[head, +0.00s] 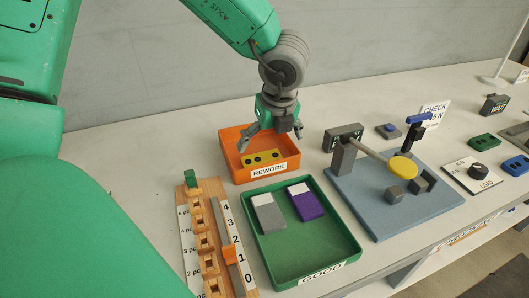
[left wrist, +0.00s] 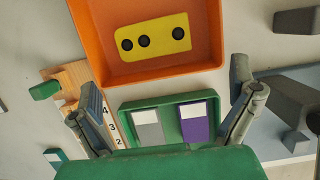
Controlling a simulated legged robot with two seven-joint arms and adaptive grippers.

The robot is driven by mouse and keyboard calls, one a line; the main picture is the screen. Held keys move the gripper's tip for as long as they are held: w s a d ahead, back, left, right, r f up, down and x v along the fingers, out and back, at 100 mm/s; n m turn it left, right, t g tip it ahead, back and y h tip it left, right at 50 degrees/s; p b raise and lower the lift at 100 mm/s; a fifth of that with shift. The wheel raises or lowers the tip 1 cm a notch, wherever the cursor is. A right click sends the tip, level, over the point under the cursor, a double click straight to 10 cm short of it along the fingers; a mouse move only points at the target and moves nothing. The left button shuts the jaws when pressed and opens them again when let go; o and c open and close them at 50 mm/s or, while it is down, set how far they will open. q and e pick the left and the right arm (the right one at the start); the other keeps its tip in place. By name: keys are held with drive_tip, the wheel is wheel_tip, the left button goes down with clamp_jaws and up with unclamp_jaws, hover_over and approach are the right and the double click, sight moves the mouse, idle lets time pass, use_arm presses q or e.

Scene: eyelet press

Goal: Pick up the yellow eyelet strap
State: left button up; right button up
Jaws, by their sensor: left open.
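The yellow eyelet strap (head: 263,157) lies in the orange REWORK tray (head: 231,165). It is a flat yellow plate with three dark holes. In the left wrist view the strap (left wrist: 154,38) lies flat on the floor of the orange tray (left wrist: 98,72), clear of its walls. My left gripper (head: 271,137) is open and empty above the orange tray. In the left wrist view its two fingers (left wrist: 168,105) are spread wide, and the strap is beyond them toward the top. My right gripper is not in view.
The green GOOD tray (head: 349,244) holds a grey and a purple block. The blue press base (head: 377,222) with a yellow-ended lever (head: 402,167) stands right.

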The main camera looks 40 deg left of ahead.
sight(261, 158)
use_arm(q)
drive_tip(key=shift+x, duration=1.15)
drive_tip(key=a+f, duration=0.2)
drive_tip(key=f, duration=0.1)
drive_tip(key=a+f+b, duration=0.1)
drive_tip(key=f, duration=0.1)
drive_tip(key=shift+w+a, duration=0.1)
drive_tip(key=shift+w, duration=0.1)
drive_tip(key=shift+f, duration=0.15)
drive_tip(key=shift+d, duration=0.6)
drive_tip(key=shift+c, duration=0.5)
drive_tip(key=c, duration=0.7)
drive_tip(key=shift+a, duration=0.45)
drive_tip(key=shift+c, duration=0.6)
